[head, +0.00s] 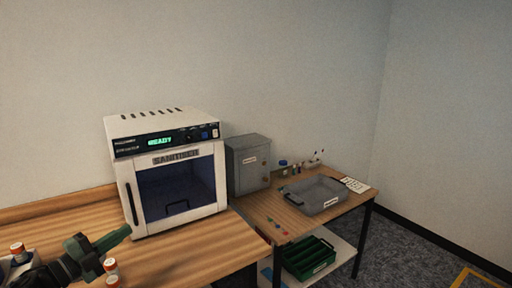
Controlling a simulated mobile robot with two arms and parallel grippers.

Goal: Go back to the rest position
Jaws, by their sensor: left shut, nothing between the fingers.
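My left gripper (124,232) reaches in from the lower left above the wooden bench. It is dark green and black, its fingers are together, and nothing shows between them. It points up and right toward the lower front of the white sanitiser (180,229); I cannot tell the gap between them. My right gripper is out of view.
Small orange-and-white cylinders (110,265) stand beside my left gripper, another (17,248) at far left. The sanitiser's display reads READY. Right of it are a grey cabinet (248,164), a grey tray (318,208) on a side table and a green crate (308,259) below.

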